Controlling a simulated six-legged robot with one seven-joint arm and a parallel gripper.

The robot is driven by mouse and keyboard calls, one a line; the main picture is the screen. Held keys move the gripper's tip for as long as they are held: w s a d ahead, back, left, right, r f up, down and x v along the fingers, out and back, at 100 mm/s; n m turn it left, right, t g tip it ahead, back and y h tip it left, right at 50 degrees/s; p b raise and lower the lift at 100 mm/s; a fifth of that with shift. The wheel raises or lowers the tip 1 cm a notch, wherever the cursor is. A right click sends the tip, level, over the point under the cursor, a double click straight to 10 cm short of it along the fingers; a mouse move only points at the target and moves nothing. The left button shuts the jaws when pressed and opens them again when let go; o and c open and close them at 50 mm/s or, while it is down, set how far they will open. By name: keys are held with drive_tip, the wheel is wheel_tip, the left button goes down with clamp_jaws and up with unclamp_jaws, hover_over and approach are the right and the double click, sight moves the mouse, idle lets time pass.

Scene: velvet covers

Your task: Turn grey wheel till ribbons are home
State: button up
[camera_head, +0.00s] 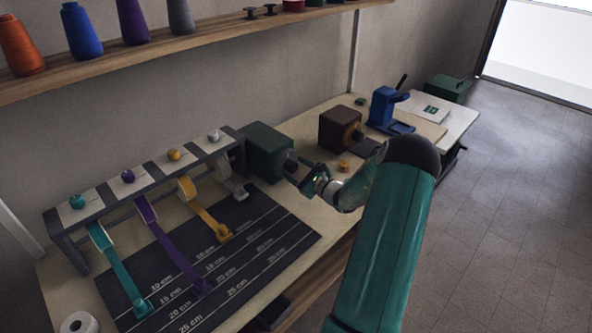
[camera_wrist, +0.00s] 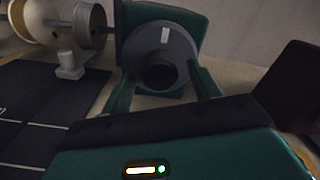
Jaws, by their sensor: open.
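The grey wheel (camera_wrist: 178,42) is on the front of a dark green box (camera_head: 268,148). In the wrist view it faces me, with a pale mark near its top and a dark round hub. My gripper (camera_wrist: 162,86) is open, its fingers pointing at the wheel, one to each side of the lower hub; I cannot tell whether they touch. In the head view my gripper (camera_head: 304,177) is just right of the wheel. The teal ribbon (camera_head: 117,265) and purple ribbon (camera_head: 172,245) hang out far over the mat, the yellow ribbon (camera_head: 204,216) less, the white ribbon (camera_head: 234,184) least.
The ribbons come from a grey rack (camera_head: 58,236) with coloured knobs, over a dark mat (camera_head: 270,228) marked in centimetres. A brown box (camera_head: 338,128) and a blue device (camera_head: 385,106) stand to the right. A shelf (camera_head: 130,57) with thread cones runs above.

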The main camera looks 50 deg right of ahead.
drive_tip(key=shift+w, duration=0.3)
drive_tip(key=c, duration=1)
drive_tip(key=shift+o, duration=0.2)
